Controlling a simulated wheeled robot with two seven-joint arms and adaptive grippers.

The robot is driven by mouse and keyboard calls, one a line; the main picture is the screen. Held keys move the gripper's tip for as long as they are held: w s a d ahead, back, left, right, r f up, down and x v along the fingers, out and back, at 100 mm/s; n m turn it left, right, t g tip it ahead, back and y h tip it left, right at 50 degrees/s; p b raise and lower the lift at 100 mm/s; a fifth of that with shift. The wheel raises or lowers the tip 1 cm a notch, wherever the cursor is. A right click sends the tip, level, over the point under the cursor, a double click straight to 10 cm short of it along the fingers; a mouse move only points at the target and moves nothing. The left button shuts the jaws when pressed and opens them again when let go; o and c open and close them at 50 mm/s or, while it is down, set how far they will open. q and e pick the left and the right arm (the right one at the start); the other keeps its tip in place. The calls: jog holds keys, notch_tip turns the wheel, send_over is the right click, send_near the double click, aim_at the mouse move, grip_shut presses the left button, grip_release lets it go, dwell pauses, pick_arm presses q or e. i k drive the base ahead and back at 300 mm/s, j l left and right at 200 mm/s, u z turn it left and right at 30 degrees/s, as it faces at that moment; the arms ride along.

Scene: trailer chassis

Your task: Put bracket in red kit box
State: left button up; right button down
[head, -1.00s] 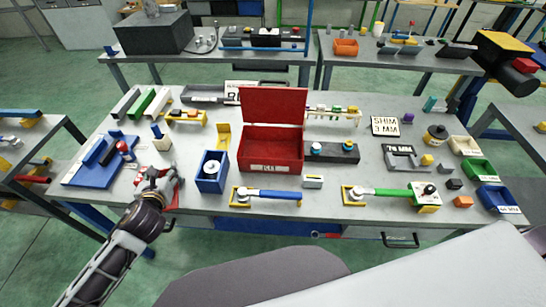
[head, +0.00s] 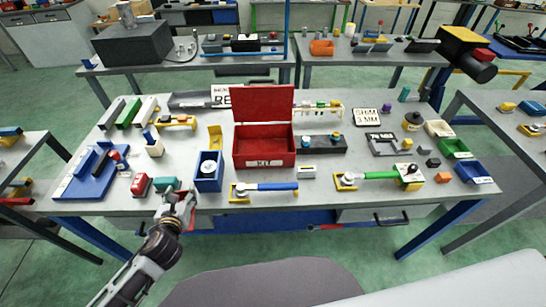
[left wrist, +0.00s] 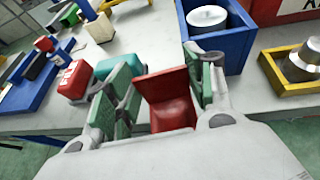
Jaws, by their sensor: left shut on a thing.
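A red L-shaped bracket (left wrist: 169,103) is between the green-padded fingers of my left gripper (left wrist: 163,92) in the left wrist view, with one plate standing up. In the head view my left gripper (head: 181,199) is shut on it at the table's front edge, left of the blue bin, and mostly hides it. The red kit box (head: 264,160) stands open at the table's middle with its lid raised at the back. It is to the right of my left gripper, beyond the blue bin. The box floor looks empty. My right gripper is not in view.
The blue bin (head: 208,172) with a silver cylinder stands between my left gripper and the kit box. A red block (head: 141,184) and a teal part (head: 165,184) lie left of the gripper. A blue-handled tool (head: 264,188) in a yellow holder lies before the box.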

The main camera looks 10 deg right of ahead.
aim_at(271, 152)
jog(key=k+j+z, duration=0.2)
jog(key=z, duration=0.2)
jog(key=k+j+z, duration=0.25)
jog(key=z, duration=0.2)
jog(key=k+j+z, duration=0.2)
jog(key=z, duration=0.2)
jog(key=k+l, duration=0.05)
